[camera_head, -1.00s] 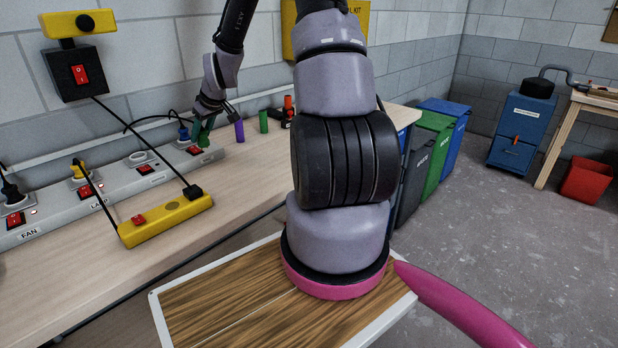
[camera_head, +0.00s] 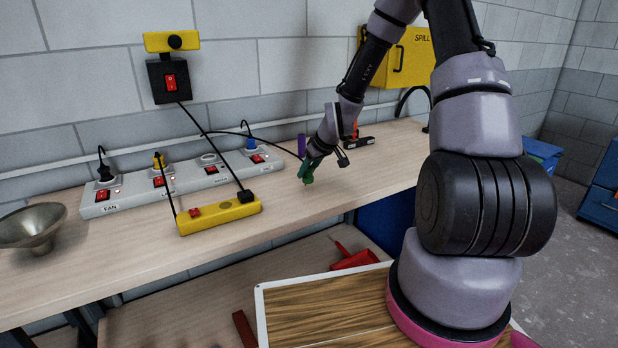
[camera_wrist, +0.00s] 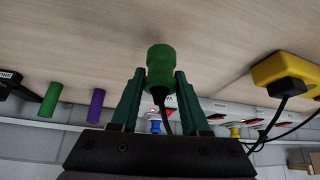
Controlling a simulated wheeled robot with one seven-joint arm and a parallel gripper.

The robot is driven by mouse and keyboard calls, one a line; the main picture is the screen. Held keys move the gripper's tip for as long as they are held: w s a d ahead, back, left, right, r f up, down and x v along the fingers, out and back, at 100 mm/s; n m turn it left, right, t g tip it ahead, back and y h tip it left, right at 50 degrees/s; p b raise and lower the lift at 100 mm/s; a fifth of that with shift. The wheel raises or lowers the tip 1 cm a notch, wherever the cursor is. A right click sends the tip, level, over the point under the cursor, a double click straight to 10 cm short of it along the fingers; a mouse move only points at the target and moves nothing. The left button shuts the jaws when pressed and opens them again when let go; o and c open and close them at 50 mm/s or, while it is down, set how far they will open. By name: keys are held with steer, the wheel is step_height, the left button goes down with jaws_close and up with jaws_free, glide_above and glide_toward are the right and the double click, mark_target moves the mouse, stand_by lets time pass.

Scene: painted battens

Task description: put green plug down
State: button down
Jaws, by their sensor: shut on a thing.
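My gripper (camera_head: 310,168) is shut on the green plug (camera_head: 306,173), low over the bench to the right of the grey power strip (camera_head: 186,182). In the wrist view the plug (camera_wrist: 160,66) sits between the two green fingers (camera_wrist: 159,80), with its dark cord running back between them. Whether the plug touches the bench top is unclear. The strip holds a black plug (camera_head: 104,172), a yellow plug (camera_head: 159,161) and a blue plug (camera_head: 251,144); one socket (camera_head: 209,159) between yellow and blue is empty.
A yellow switch box (camera_head: 219,214) lies before the strip. A purple cylinder (camera_wrist: 96,105) and a green cylinder (camera_wrist: 50,99) stand near the wall. A metal funnel (camera_head: 34,228) is at the far left. Bare bench (camera_head: 290,205) lies around and in front of my gripper.

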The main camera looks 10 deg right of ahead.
mark_target(307, 178)
steer(key=shift+f, duration=1.2)
steer(key=shift+a, duration=0.1)
steer(key=shift+f, duration=0.6)
steer(key=shift+c, duration=2)
jaws_free()
